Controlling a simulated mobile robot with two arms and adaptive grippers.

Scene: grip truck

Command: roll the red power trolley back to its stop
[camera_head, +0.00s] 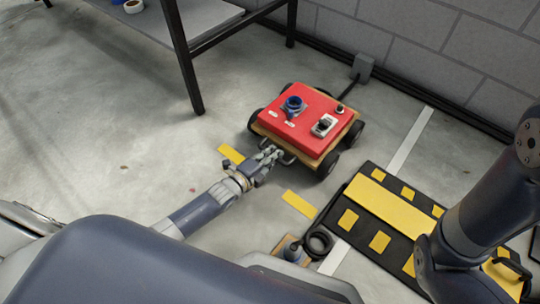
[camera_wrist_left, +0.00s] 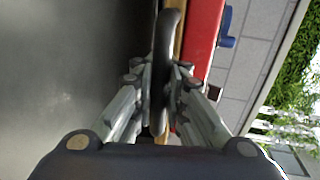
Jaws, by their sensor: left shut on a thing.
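The red power trolley (camera_head: 305,118) stands on its black wheels on the concrete floor. It has a wooden base, a blue socket, a grey-white switch and a dark knob on top. My left gripper (camera_head: 270,154) is at its near side, shut on the dark handle bar. In the left wrist view the handle (camera_wrist_left: 166,50) runs between the fingers of my left gripper (camera_wrist_left: 160,90), with the trolley's red side (camera_wrist_left: 202,40) just beyond. My right arm crosses the right edge of the head view; its gripper is not in view. I cannot make out the stop.
A grey wall box (camera_head: 362,67) with a dark cable is behind the trolley. A black-and-yellow ramp (camera_head: 355,222) lies to the right, a coiled black cable (camera_head: 318,244) near it. A dark-legged table (camera_head: 183,55) stands back left. Yellow floor marks (camera_head: 299,204) lie nearby; left floor is clear.

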